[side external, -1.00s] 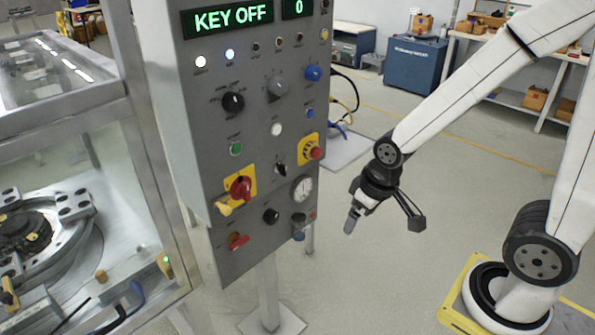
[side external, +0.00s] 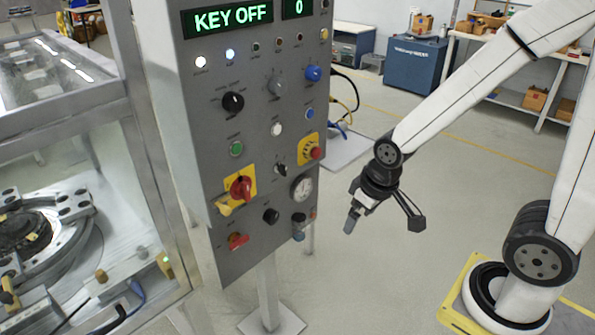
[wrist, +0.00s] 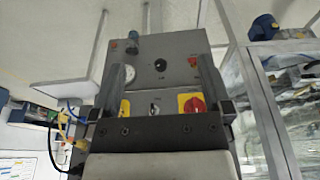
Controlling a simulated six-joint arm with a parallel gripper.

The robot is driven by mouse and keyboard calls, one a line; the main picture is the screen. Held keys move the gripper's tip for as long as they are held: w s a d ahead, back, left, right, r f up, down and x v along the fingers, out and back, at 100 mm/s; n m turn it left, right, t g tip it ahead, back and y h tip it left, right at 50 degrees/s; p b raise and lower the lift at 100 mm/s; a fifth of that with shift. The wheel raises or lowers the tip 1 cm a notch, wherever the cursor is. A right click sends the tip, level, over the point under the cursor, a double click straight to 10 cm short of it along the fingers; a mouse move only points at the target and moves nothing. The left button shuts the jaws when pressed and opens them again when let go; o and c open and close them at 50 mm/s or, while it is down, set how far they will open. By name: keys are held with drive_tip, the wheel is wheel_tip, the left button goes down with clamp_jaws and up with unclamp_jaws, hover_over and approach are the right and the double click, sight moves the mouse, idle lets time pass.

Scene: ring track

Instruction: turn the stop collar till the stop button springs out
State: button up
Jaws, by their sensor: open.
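The red stop button (side external: 314,153) sits on a yellow plate (side external: 305,143) at the right edge of the grey control panel, with its collar around its base. The collar is too small to make out clearly. In the wrist view part of a yellow plate (wrist: 125,106) shows beside my left-hand finger, and the button there is mostly hidden. My gripper (side external: 350,226) hangs in free air to the right of the panel, apart from it. In the wrist view its two fingers (wrist: 161,75) stand wide apart with nothing between them.
The panel (side external: 228,150) carries a "KEY OFF" display (side external: 228,18), a red rotary switch (side external: 241,188), a gauge (side external: 302,188) and several knobs near the button. A glazed machine (side external: 100,190) stands at left. The floor (side external: 420,180) around my gripper is clear.

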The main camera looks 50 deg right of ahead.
drive_tip(key=w+d+f+n+t, duration=0.2)
drive_tip(key=w+d+t, duration=0.25)
drive_tip(key=w, duration=0.35)
drive_tip(key=w+d+f+n+t, duration=0.1)
drive_tip(key=w+d+n+t, duration=0.15)
drive_tip(key=w+d, duration=0.4)
drive_tip(key=n+t, duration=0.3)
drive_tip(key=t, duration=0.5)
approach(319, 154)
drive_tip(key=shift+w+d+f, duration=0.1)
drive_tip(key=shift+w+f, duration=0.05)
drive_tip(key=shift+w, duration=0.6)
drive_tip(key=shift+w+f, duration=0.1)
drive_tip(key=shift+w, duration=0.7)
drive_tip(key=shift+w, duration=0.15)
drive_tip(key=shift+w, duration=3.75)
